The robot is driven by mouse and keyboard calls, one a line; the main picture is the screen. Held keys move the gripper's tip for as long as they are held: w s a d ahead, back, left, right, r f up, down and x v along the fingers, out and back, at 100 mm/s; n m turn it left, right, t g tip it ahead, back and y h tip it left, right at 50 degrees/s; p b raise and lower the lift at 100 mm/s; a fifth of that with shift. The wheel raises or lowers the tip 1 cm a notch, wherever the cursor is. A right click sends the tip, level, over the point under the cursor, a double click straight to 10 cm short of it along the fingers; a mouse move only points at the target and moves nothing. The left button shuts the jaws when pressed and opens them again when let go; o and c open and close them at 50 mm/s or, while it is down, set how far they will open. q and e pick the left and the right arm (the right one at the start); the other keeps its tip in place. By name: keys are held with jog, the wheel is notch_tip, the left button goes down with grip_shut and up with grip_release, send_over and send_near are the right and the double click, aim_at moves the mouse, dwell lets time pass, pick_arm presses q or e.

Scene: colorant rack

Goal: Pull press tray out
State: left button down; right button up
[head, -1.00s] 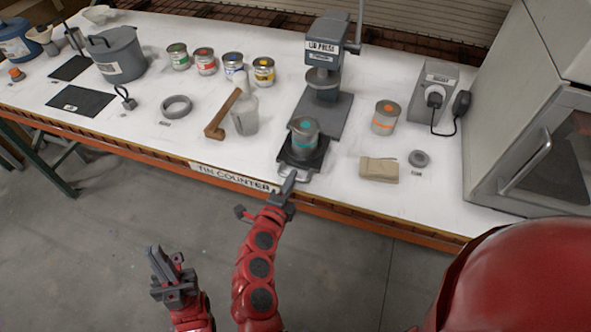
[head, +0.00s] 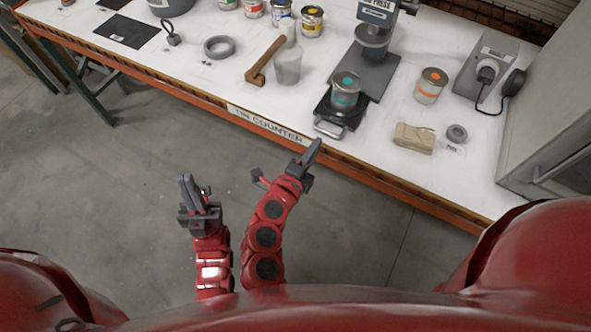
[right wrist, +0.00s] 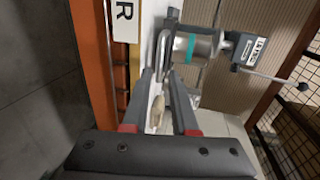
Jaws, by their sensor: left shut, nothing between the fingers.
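The press tray (head: 327,109) is a dark flat tray at the front of the grey press (head: 378,45), with a metal handle (head: 329,129) at the counter's front edge. My left gripper (head: 186,182) is shut and empty over the floor, left of the right arm.
The floor before the counter is clear.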

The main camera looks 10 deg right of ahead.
jog(key=p+v, duration=0.3)
jog(key=v, duration=0.8)
jog(key=shift+s, duration=0.1)
